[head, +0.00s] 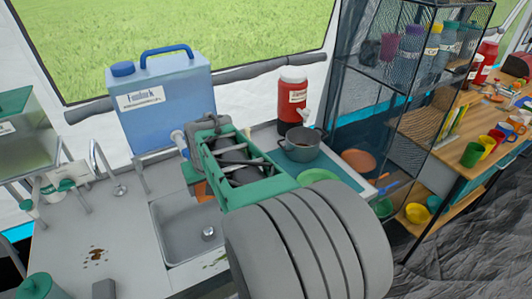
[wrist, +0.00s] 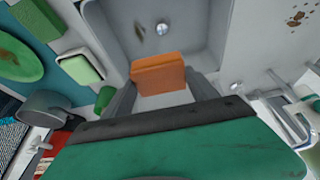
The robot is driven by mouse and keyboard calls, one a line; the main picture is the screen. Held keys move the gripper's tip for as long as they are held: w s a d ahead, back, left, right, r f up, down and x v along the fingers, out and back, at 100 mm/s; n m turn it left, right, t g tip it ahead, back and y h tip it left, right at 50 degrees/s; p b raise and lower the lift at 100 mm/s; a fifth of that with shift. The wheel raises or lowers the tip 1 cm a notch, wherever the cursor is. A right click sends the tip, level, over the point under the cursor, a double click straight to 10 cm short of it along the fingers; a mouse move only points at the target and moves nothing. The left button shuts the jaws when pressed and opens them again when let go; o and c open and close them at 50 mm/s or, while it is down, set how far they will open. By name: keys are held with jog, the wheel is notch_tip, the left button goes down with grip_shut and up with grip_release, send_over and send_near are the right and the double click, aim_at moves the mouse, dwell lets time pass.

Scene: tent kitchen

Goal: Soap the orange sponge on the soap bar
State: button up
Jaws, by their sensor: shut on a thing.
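The orange sponge (wrist: 158,75) is between the two fingers of my gripper (wrist: 160,84), which is shut on it, above the front edge of the sink in the wrist view. A small part of the sponge (head: 203,192) shows in the head view beside the green hand; the fingertips are mostly hidden there. A pale green block in a white-rimmed dish (wrist: 80,68) lies left of the sponge in the wrist view, apart from it. It looks like the soap bar, but I cannot tell for sure. In the head view my arm hides that spot.
The metal sink basin (head: 185,240) is below my gripper. A blue water container (head: 165,105) stands behind it. A grey pot (head: 303,143) and a red jug (head: 292,95) stand to the right. A dark green block (wrist: 38,18) and a green plate (wrist: 18,58) lie at the wrist view's left.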

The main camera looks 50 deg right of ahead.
jog(key=s+d+f+n+y+p, duration=0.15)
jog(key=d+n, duration=0.25)
jog(key=d, duration=0.7)
jog(key=s+d+f+n+y+p, duration=0.15)
jog(key=d+n, duration=0.25)
jog(key=d, duration=0.7)
jog(key=shift+a+f+b, duration=0.15)
jog(key=shift+f+b, duration=0.9)
jog(key=shift+f, duration=0.1)
jog(key=shift+a+f+b, duration=0.1)
jog(key=shift+f+b, duration=0.95)
jog(key=shift+f, duration=0.1)
jog(key=shift+f+b, duration=0.85)
jog(key=shift+f, duration=0.2)
notch_tip(320, 180, up, 7)
jog(key=p, duration=0.5)
